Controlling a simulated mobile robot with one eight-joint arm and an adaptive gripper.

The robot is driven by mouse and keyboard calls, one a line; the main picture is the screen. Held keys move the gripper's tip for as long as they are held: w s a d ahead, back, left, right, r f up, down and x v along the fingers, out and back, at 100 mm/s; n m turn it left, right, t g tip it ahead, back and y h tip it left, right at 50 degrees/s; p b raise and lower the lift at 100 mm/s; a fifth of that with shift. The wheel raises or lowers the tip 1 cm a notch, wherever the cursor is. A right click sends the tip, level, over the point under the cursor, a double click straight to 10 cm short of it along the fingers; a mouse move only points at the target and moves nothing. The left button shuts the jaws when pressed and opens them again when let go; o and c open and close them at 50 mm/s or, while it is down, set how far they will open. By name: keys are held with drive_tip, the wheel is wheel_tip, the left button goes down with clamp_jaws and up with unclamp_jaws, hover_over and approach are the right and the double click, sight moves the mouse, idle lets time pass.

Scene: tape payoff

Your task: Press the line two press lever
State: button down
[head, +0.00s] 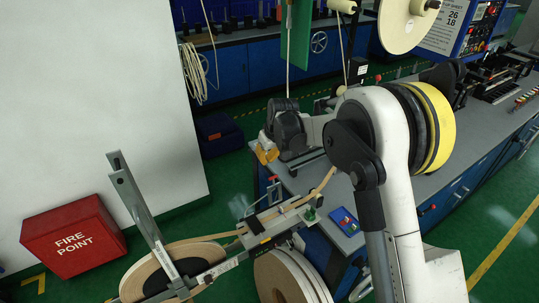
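My gripper (268,153) is dark with an orange-yellow tip, at the end of my white arm, above the near left end of the grey bench. Its fingers are small and partly hidden, so I cannot tell whether it is open. Below it, a metal tape unit (265,225) carries pale tape across it, with a small upright part (274,190) and a green knob (310,214). A long grey metal bar (137,198) leans upward at the left, over a tape reel (150,277). No line-two label is legible, so I cannot tell which part is the line two press lever.
A red FIRE POINT box (72,238) stands on the green floor by a white wall (95,100). A second reel (285,280) hangs below the tape unit. A blue panel (345,221) lies on the bench (482,135). A large white reel (402,28) is at the top.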

drive_tip(key=s+d+f, duration=0.1)
drive_tip(key=s+f, duration=0.1)
drive_tip(key=shift+s+d+f+b, duration=0.25)
drive_tip(key=shift+d+f+b, duration=0.05)
drive_tip(key=shift+d+f, duration=0.1)
idle(0.4)
drive_tip(key=shift+s+d+r+t+b, duration=0.1)
drive_tip(key=shift+s+d+t+b, duration=0.15)
drive_tip(key=shift+s+t+b, duration=0.2)
drive_tip(key=shift+y, duration=0.3)
